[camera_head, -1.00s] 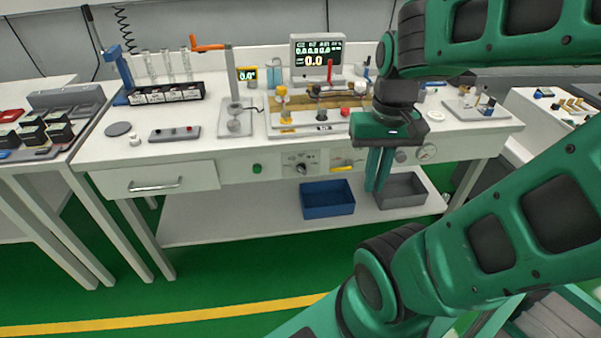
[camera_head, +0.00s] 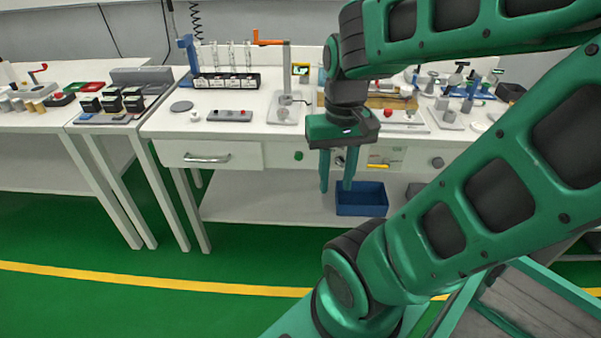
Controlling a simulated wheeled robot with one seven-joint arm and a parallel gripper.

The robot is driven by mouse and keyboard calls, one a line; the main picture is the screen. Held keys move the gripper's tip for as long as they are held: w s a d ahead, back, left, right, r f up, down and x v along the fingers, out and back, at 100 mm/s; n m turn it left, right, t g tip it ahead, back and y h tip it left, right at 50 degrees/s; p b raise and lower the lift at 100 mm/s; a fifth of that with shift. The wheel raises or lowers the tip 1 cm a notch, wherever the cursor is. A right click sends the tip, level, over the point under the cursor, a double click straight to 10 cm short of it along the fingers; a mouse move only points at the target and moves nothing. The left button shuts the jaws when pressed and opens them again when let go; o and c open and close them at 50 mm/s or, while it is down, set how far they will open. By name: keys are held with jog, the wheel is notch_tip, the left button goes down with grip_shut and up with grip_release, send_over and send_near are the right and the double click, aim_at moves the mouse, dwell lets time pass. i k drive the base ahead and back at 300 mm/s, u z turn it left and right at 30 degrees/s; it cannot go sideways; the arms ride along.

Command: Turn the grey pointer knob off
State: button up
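The grey pointer knob (camera_head: 339,161) is on the front panel of the white cart, right of the green button. It shows only partly, in the gap between my gripper's fingers, and its pointer direction cannot be made out. My gripper (camera_head: 336,186) points down in front of the panel. Its two green fingers are apart with nothing held between them. The fingers overlap the knob's panel in the picture; I cannot tell how far in front of it they are or whether they touch it.
A green button (camera_head: 299,156) and a drawer with a metal handle (camera_head: 207,159) are left of the knob. Another grey knob (camera_head: 437,162) is to the right. A blue bin (camera_head: 361,198) stands on the lower shelf. My arm covers the right side. The green floor at left is clear.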

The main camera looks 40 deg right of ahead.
aim_at(339, 160)
jog(key=u, duration=0.4)
jog(key=k, duration=1.75)
jog(key=z, duration=1.3)
jog(key=i, duration=1.35)
jog(key=u, duration=0.05)
